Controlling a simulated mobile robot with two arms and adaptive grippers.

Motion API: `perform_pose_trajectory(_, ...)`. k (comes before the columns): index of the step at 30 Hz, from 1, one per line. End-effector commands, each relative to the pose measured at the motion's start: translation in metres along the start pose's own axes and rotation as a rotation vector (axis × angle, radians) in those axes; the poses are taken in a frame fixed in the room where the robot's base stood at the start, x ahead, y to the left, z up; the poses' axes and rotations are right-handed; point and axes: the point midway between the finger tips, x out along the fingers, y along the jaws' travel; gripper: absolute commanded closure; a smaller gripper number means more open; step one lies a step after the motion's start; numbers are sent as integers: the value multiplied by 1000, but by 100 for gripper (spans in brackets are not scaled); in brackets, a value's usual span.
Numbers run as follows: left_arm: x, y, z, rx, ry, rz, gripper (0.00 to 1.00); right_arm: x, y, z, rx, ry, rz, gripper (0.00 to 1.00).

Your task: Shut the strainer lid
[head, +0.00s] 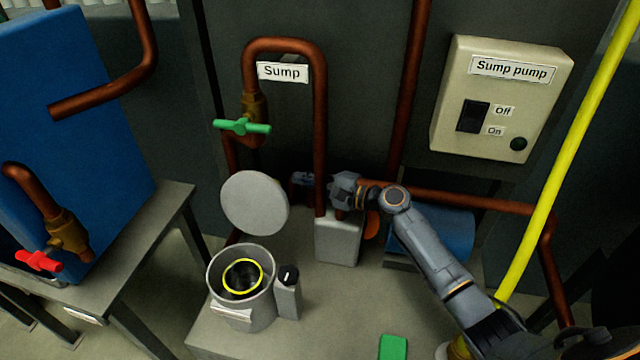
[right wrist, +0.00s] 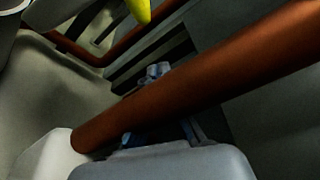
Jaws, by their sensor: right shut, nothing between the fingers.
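The strainer (head: 226,300) is an open grey round pot with a yellow ring inside, standing on the grey bench. Its round grey lid (head: 255,203) stands raised behind the pot, tilted open, so the pot's mouth is uncovered. My right gripper (head: 301,179) is shut and empty, just right of the lid's upper edge, with a small gap seen between them. A copper pipe passes in front of the gripper. In the right wrist view the fingertips (right wrist: 158,71) show past the pipe, which hides part of the fingers. My left gripper is not in view.
The copper sump pipe (head: 320,130) rises right beside my right wrist. A grey box (head: 339,240) stands at its foot. A black-topped grey block (head: 287,295) is next to the strainer. A blue cylinder (head: 450,233) lies behind my right arm. The bench front (head: 325,320) is mostly clear.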

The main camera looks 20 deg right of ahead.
Motion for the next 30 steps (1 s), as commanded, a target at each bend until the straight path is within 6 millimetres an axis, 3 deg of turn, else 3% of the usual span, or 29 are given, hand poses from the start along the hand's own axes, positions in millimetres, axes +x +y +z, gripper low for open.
perform_pose_trajectory(4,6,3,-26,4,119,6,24,34,0,0,-1,-2,-1,100)
perform_pose_trajectory(12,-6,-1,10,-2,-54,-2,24,22,-1,29,-3,0,2,100)
perform_pose_trajectory(30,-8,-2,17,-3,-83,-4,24,18,0,38,-6,0,-1,100)
